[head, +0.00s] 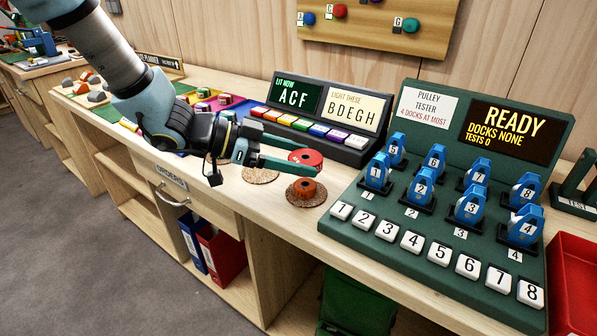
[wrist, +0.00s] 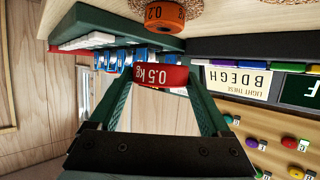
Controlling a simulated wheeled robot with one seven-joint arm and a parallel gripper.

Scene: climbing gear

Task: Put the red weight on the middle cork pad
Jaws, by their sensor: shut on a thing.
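The red weight (head: 306,157), marked 0.5 kg in the wrist view (wrist: 150,77), is between the fingers of my gripper (head: 290,156). My gripper is shut on it and holds it above the counter. An orange weight (head: 303,187) stands on a cork pad (head: 316,202) below and close to the red weight; it reads 0.2 in the wrist view (wrist: 165,14). Another cork pad (head: 260,175) lies to the left, partly under my gripper in the picture, and its visible part is bare.
The green pulley tester (head: 395,238) with blue pulleys and numbered keys stands right of the pads. A dark letter panel with coloured keys (head: 300,124) stands behind. A red tray (head: 575,285) is at far right. The counter's front edge is close to the pads.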

